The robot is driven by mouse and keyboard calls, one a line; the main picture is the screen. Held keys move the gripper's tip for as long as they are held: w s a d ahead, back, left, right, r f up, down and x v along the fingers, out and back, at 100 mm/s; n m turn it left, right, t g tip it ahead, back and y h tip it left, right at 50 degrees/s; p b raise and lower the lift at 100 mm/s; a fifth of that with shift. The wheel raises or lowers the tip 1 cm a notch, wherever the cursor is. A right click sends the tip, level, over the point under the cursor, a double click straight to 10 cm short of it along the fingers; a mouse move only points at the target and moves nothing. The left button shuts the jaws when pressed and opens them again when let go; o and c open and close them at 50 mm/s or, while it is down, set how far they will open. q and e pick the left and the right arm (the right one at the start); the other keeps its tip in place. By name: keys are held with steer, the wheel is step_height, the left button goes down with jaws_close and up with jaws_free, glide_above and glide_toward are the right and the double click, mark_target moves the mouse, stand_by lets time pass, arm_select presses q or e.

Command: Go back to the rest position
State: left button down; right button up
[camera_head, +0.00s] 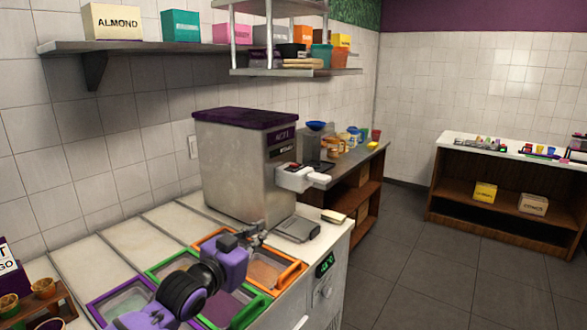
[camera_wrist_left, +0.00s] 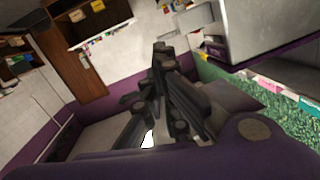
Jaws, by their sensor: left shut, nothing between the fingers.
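My left gripper (camera_head: 252,232) is at the end of my purple and black left arm, which comes in from the lower left in the head view. It is above the topping bins and in front of the steel machine (camera_head: 236,165) with a purple lid. In the left wrist view, the dark fingers (camera_wrist_left: 162,62) are together with nothing between them. That view is tilted and shows the room behind. The arm hides parts of the purple-rimmed bin (camera_head: 112,297) and the green-rimmed bin (camera_head: 160,266). My right gripper is in neither view.
An orange-rimmed bin (camera_head: 290,277) is beside the gripper. A wooden rack (camera_head: 65,300) with small cups stands at the lower left. A wall shelf (camera_head: 140,46) with boxes hangs above. A low cabinet (camera_head: 440,195) stands far right. The grey floor (camera_head: 420,270) between is clear.

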arm_select(q)
steer(key=s+a+f+n+g+y, duration=0.1)
steer(key=s+a+f+n+y, duration=0.15)
steer(key=s+f, duration=0.85)
steer(key=s+a+f+n+g+y, duration=0.15)
steer(key=s+a+f, duration=0.25)
steer(key=s+f, duration=0.7)
steer(key=s+a+f+n+g+y, duration=0.1)
steer(key=s+a+f+g, duration=0.1)
steer(key=s+f, duration=0.7)
steer(key=s+a+f+n+g+y, duration=0.2)
steer(key=s+f, duration=0.7)
steer(key=s, duration=0.7)
steer(key=shift+a+f, duration=0.15)
steer(key=shift+f, duration=0.2)
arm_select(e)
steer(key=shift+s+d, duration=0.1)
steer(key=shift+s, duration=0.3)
